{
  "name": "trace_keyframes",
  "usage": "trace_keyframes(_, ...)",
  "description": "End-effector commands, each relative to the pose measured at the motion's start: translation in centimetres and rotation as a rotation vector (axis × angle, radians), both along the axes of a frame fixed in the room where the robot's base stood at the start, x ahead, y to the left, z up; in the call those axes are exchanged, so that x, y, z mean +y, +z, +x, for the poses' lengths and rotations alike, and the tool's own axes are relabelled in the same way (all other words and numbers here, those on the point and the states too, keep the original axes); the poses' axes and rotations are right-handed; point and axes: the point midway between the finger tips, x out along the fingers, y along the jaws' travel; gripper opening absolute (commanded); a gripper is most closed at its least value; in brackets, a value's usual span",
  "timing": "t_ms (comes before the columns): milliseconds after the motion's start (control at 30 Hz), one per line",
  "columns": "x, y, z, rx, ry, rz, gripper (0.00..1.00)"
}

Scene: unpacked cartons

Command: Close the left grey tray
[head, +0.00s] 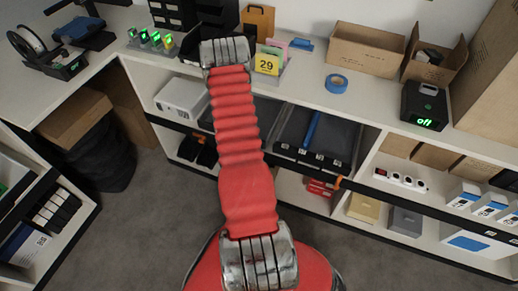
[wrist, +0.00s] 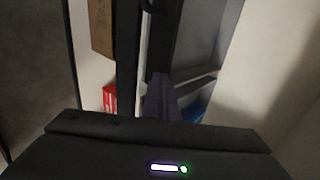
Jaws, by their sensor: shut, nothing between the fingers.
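The left grey tray (head: 268,114) sits in the upper shelf bay under the counter, partly hidden behind my red arm. How far out it is cannot be told in the head view. A second dark grey tray (head: 292,150) is to its right, with a blue bar-like item over it. In the wrist view a dark grey tray (wrist: 205,42) fills the upper middle. My gripper (wrist: 163,82) shows there as dark, purplish fingers, shut and empty, over the tray's near part. Whether they touch it cannot be told. In the head view my gripper is hidden behind the arm.
The counter (head: 300,92) above holds blue tape (head: 336,83), a yellow "29" card (head: 267,64) and open cartons (head: 366,48). A dark shelf edge (wrist: 127,70) and a red box (wrist: 110,98) lie left of the gripper. Grey floor (head: 160,210) is clear.

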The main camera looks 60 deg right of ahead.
Motion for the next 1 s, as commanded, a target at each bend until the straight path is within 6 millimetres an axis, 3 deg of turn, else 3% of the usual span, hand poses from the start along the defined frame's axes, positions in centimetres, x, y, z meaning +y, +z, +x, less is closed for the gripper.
trace_keyframes(567,-0.3,0.0,0.5,-0.002,0.006,-0.003,0.00)
trace_keyframes(733,1.2,0.0,0.4,-0.001,0.009,-0.001,0.00)
trace_keyframes(900,4.1,-0.1,0.4,0.002,0.015,0.004,0.00)
trace_keyframes(1000,5.2,1.1,0.4,0.001,0.015,0.001,0.00)
